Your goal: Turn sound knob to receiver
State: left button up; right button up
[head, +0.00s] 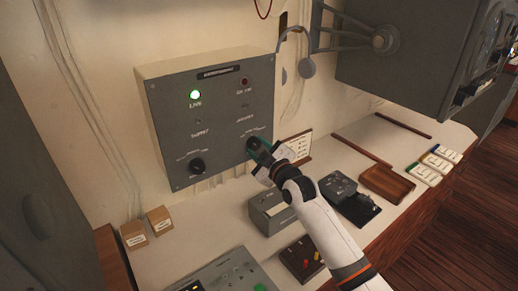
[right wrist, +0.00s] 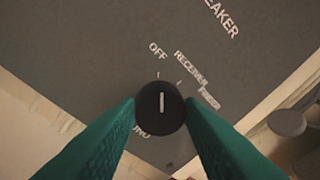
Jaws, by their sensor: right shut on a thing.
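The sound knob (right wrist: 160,108) is a round black knob with a white pointer line, on the grey panel (head: 215,110). In the right wrist view its pointer stands nearly straight up, roughly toward the OFF mark. The RECEIVER label (right wrist: 190,68) lies up and right of the knob, with a tick below it. My right gripper (head: 255,147) is at the panel's lower right. Its teal fingers are shut on the knob, one on each side. In the head view the fingers largely hide the knob. My left gripper is not in view.
Small boxes (head: 159,219), a grey device (head: 270,212) and a wooden tray (head: 387,184) stand on the counter. A large grey cabinet (head: 400,60) overhangs at the right.

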jog(key=m+p, duration=0.1)
jog(key=m, duration=0.2)
jog(key=shift+m+g, duration=0.3)
jog(key=shift+m, duration=0.1)
jog(key=shift+m+g+p, duration=0.3)
jog(key=shift+m+p, duration=0.15)
jog(key=shift+m, duration=1.65)
jog(key=o, duration=1)
jog(key=b+v, duration=0.2)
jog(key=v, duration=1)
